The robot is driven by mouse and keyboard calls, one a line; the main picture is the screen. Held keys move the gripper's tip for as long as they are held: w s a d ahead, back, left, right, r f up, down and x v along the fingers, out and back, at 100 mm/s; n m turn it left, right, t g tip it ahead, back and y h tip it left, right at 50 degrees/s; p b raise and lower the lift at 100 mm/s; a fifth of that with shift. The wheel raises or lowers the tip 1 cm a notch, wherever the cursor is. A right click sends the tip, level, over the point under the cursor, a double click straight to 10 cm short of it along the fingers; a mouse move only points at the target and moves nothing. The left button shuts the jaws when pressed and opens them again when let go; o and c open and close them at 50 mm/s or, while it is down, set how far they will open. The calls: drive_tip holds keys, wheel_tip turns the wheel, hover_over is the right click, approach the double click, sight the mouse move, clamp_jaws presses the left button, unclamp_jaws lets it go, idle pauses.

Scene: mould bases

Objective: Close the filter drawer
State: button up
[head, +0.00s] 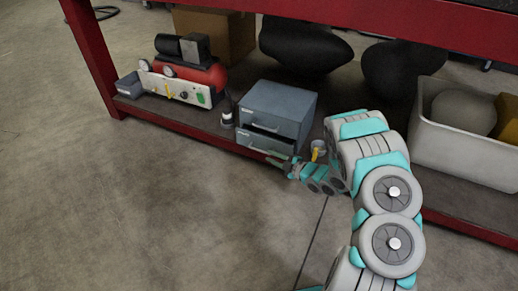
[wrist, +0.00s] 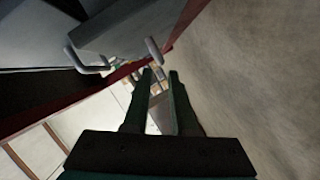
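A blue-grey cabinet (head: 283,100) with two drawers stands on the low red-edged shelf in the head view. Its lower drawer (head: 262,141) is pulled out, with a dark gap above its front. I cannot read a label that marks it as the filter drawer. My gripper (head: 273,158) is low in front of this drawer, close to its front. In the wrist view my gripper (wrist: 160,74) is open, with nothing seen between its fingers. A grey drawer front (wrist: 112,32) with a pale handle (wrist: 88,61) lies just beyond and left of the fingertips. Contact cannot be told.
A red compressor (head: 185,77) and a small dark bottle (head: 226,112) stand left of the cabinet. A grey cup with a yellow part (head: 318,150) is right of it. A white bin (head: 455,158) is further right. The concrete floor in front is clear.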

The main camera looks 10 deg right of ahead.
sight(260, 151)
drive_tip(key=x, duration=0.7)
clamp_jaws()
idle(1.4)
